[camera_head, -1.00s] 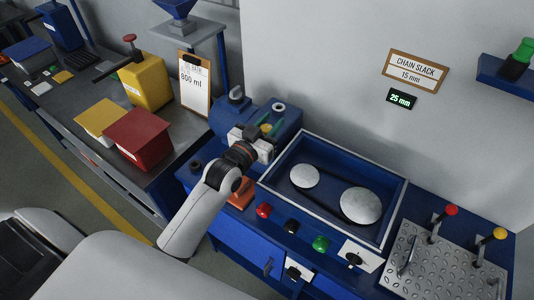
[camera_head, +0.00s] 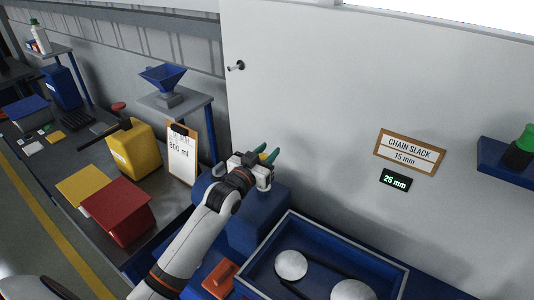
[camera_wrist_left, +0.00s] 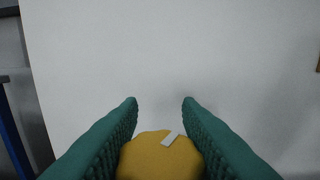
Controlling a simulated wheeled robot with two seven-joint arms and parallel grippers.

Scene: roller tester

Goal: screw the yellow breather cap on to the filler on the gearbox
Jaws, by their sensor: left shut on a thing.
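My left gripper (camera_head: 268,155) is raised in front of the wall, above the blue gearbox (camera_head: 260,218). Its green fingers are shut on the yellow breather cap (camera_wrist_left: 160,157), which shows between them at the bottom of the left wrist view with a small pale mark on top. In the head view the cap is hidden by the gripper. The filler cannot be made out; my gripper and wrist cover part of the gearbox top. My right gripper is not in view.
A blue tray (camera_head: 398,283) with two pale discs stands right of the gearbox. On the left are a yellow container (camera_head: 135,152), a red box (camera_head: 118,210), a clipboard (camera_head: 183,155) and a blue funnel (camera_head: 165,78).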

